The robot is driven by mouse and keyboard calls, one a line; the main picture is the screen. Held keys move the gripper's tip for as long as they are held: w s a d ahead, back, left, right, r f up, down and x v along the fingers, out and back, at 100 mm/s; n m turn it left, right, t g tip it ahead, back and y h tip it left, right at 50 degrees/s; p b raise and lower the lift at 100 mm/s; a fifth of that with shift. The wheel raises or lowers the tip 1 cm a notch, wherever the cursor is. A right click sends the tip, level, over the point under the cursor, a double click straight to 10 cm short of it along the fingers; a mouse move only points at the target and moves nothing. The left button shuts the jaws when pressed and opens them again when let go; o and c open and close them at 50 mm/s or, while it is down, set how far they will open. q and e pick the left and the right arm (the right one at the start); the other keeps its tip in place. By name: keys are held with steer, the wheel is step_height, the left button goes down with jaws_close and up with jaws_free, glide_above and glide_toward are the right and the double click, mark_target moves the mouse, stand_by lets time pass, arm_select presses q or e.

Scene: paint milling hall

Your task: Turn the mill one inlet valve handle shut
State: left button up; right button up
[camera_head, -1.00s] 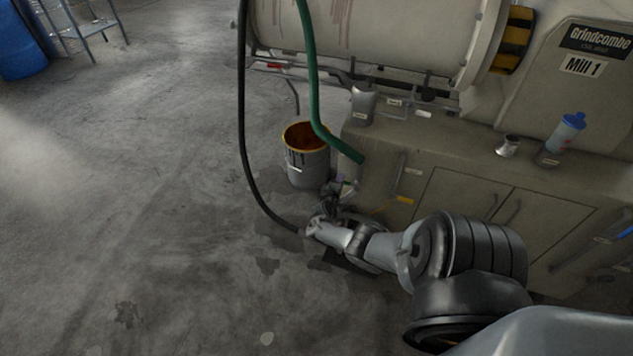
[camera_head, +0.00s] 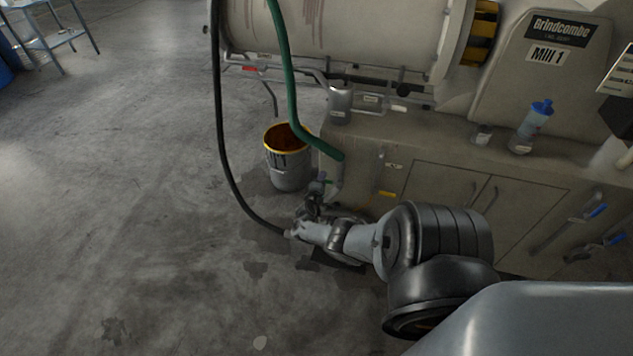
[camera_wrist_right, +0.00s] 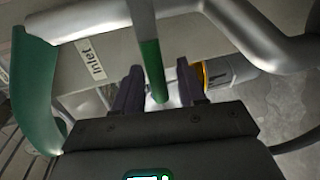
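The inlet valve handle, a metal lever with a green grip (camera_wrist_right: 151,68), shows in the right wrist view. It runs from the top down between the two fingers of my right gripper (camera_wrist_right: 160,84). The fingers stand apart with a visible gap on the handle's right side, so the gripper looks open around the grip. A label reading "Inlet" (camera_wrist_right: 90,60) is on the surface to the left. In the head view my right gripper (camera_head: 312,200) is low at the left end of the Mill 1 cabinet (camera_head: 435,190); the handle is too small there to tell its angle. My left gripper is out of view.
A green hose (camera_head: 292,100) hangs just above my right gripper, and a black hose (camera_head: 222,150) passes on its left. A yellow-rimmed bucket (camera_head: 290,170) stands close behind. A blue-capped bottle (camera_head: 532,128) is on the cabinet ledge.

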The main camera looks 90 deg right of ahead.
steer(key=shift+a, duration=0.1)
steer(key=shift+w+a+r+p, duration=0.1)
steer(key=shift+a+r+p, duration=0.1)
steer(key=shift+p, duration=0.1)
steer(key=p+v, duration=0.5)
steer(key=v, duration=0.5)
steer(key=shift+a+f, duration=0.1)
steer(key=shift+f, duration=0.05)
